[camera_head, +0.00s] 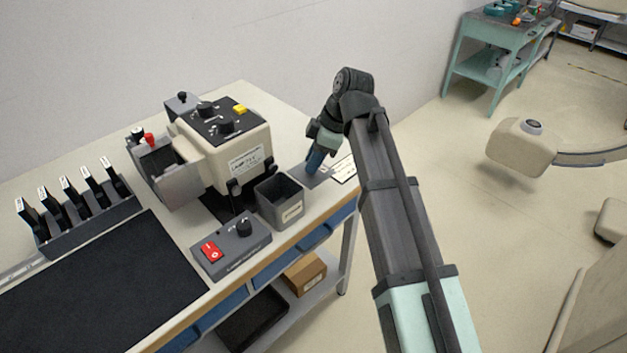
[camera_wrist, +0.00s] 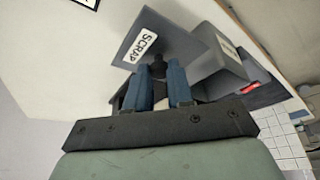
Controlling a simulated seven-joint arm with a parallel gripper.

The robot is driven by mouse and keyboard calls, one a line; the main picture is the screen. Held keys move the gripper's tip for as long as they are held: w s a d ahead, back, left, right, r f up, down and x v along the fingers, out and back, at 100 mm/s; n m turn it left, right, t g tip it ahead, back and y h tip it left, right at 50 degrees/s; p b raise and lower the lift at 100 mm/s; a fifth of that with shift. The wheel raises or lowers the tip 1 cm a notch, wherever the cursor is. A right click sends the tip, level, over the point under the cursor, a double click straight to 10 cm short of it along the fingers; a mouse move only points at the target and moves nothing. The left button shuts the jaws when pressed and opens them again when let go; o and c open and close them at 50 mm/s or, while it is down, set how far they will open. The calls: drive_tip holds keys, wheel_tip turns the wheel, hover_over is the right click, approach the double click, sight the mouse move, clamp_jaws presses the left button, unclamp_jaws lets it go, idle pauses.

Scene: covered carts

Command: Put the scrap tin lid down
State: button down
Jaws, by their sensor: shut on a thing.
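The scrap tin lid (camera_wrist: 178,43) is a flat grey square plate with a white SCRAP label and a small dark knob. My gripper (camera_wrist: 160,72) is shut on this knob, with a blue finger on each side. In the head view my gripper (camera_head: 317,161) points down over the back right part of the bench, with the lid (camera_head: 314,182) under it. I cannot tell whether the lid touches the bench top. The grey square scrap tin (camera_head: 281,209) stands open, left of and nearer than the lid; it also shows in the wrist view (camera_wrist: 217,66).
A cream machine (camera_head: 238,157) with black knobs stands left of the tin. A control box (camera_head: 230,250) with a red switch sits in front. A white card (camera_head: 343,168) lies right of the lid. The bench edge is close by.

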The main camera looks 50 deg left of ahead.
sight(318, 171)
drive_tip(key=shift+f, duration=3.15)
drive_tip(key=shift+f, duration=0.2)
drive_tip(key=c, duration=1)
unclamp_jaws()
drive_tip(key=shift+r, duration=0.2)
drive_tip(key=v, duration=1.2)
